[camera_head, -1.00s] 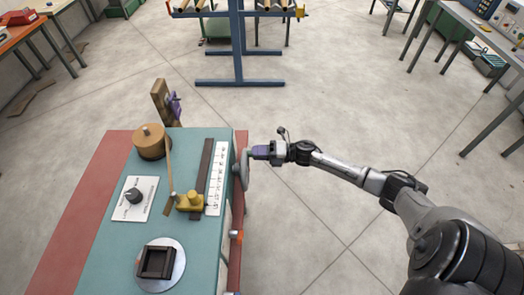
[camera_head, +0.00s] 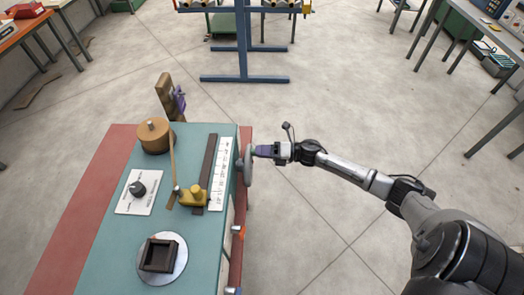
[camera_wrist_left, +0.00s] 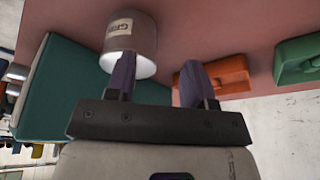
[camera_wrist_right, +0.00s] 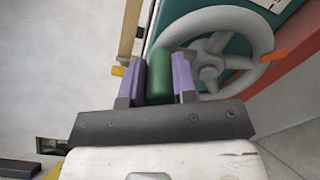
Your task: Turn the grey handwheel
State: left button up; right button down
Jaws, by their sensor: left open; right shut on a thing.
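The grey handwheel (camera_head: 249,168) stands on the right side of the teal-topped winder. The right wrist view shows its rim and spokes (camera_wrist_right: 209,72) close up. A green handle (camera_wrist_right: 159,78) stands out by its rim. My right gripper (camera_head: 262,152) is at the far part of the wheel, with its purple fingers (camera_wrist_right: 159,82) shut on the green handle, one on each side. My left gripper (camera_wrist_left: 158,85) shows only in the left wrist view. It is open and empty, close to a grey cylinder (camera_wrist_left: 132,38) with a partly readable label.
The winder's teal top (camera_head: 112,240) carries a brown drum (camera_head: 155,136), a yellow slider (camera_head: 194,196), a black knob (camera_head: 138,189) and a dark square frame (camera_head: 160,256). In the left wrist view, a red block (camera_wrist_left: 228,75) and a green block (camera_wrist_left: 298,60) lie on a reddish surface.

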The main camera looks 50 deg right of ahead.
jog(key=c, duration=0.9)
grip_release()
jog(key=shift+s+d, duration=0.1)
jog(key=v, duration=1.3)
jog(key=shift+s+d, duration=0.2)
jog(key=shift+r, duration=0.1)
